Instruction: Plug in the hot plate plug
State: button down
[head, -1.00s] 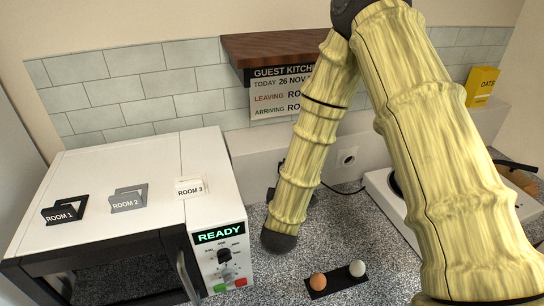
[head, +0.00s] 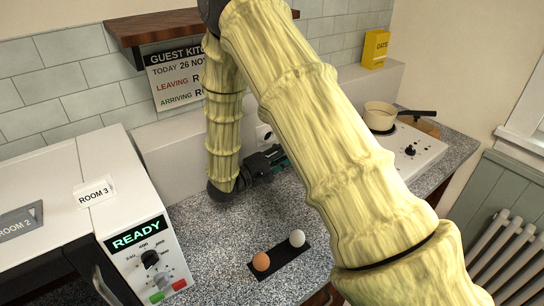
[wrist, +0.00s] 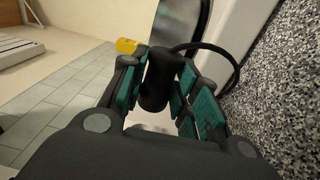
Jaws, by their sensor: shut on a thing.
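My gripper (head: 268,160) is low over the speckled counter near the back wall, partly hidden by my arm in the head view. In the wrist view my gripper (wrist: 158,88) is shut on a black cylindrical plug (wrist: 158,78), with teal-padded fingers on both sides. A black cable (wrist: 222,50) curves away to the right there. A round wall socket (head: 264,135) shows just behind and above my gripper. The plug is apart from the socket as far as I can see. The white hot plate (head: 425,148) stands at right, partly behind my arm, with a pan (head: 380,115) on it.
A white oven (head: 125,190) reading READY stands at left. A dark tray (head: 290,262) with a brown and a white egg lies in front on the counter (head: 215,245). A wooden shelf (head: 150,27) and a sign (head: 175,75) are above. A yellow box (head: 375,48) stands behind.

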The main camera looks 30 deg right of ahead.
jog(key=shift+d+g, duration=0.2)
jog(key=shift+g, duration=0.2)
jog(key=shift+w+a+p, duration=0.15)
jog(key=shift+w+p, duration=0.3)
jog(key=shift+w, duration=1.4)
jog(key=shift+w+a+b, duration=0.1)
jog(key=shift+w+b, duration=0.5)
jog(key=shift+w, duration=0.4)
jog(key=shift+w+a+f+b, duration=0.1)
jog(key=shift+w+b, duration=0.1)
jog(key=shift+b, duration=0.5)
jog(key=shift+w+b, duration=0.5)
jog(key=shift+w, duration=0.55)
jog(key=shift+w+r, duration=0.15)
jog(key=shift+r, duration=0.05)
jog(key=shift+s+a, duration=0.1)
jog(key=shift+s, duration=0.15)
